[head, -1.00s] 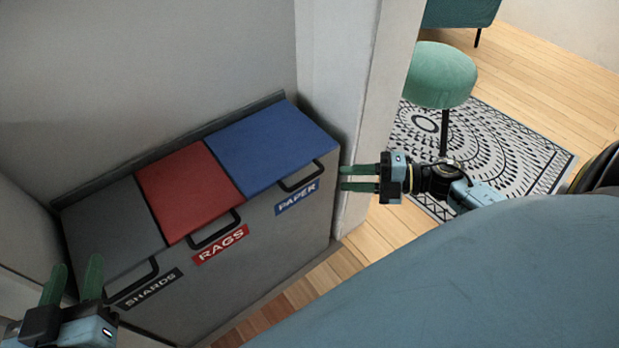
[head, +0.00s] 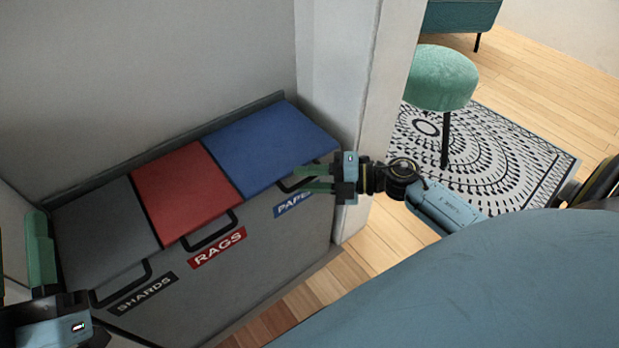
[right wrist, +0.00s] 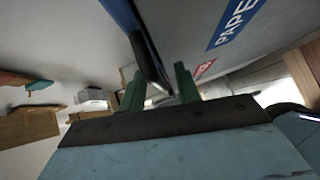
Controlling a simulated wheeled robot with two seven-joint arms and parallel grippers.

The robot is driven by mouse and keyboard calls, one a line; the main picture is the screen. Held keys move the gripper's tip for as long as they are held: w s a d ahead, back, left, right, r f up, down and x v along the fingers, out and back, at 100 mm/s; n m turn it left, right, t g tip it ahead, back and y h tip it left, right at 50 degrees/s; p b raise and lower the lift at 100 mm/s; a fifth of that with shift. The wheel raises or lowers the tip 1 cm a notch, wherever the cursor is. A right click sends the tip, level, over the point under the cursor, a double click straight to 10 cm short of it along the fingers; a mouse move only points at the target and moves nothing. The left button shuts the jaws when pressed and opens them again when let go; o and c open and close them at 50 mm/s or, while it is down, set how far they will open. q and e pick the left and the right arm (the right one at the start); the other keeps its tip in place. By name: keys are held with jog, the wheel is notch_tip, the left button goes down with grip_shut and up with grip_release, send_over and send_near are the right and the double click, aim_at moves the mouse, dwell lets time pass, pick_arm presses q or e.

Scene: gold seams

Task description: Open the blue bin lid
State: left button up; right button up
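The blue lid (head: 270,150) lies flat and closed on the right compartment of the grey bin, above a blue PAPER label (head: 290,205). Its black handle (head: 285,188) is partly hidden by my right gripper (head: 300,178), whose green fingers are apart at the handle. In the right wrist view, the dark handle (right wrist: 150,65) appears between the open fingers of the gripper (right wrist: 158,75); I cannot tell whether they touch it. My left gripper (head: 20,225) is open and empty at the lower left, partly cut off by the frame.
The red RAGS lid (head: 185,190) and grey SHARDS lid (head: 105,232) beside the blue one are closed, each with a black handle. A wall stands behind the bin and a white post (head: 365,90) at its right. A green stool (head: 440,75) stands on a patterned rug (head: 500,160).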

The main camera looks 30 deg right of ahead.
grip_shut()
dwell(0.3)
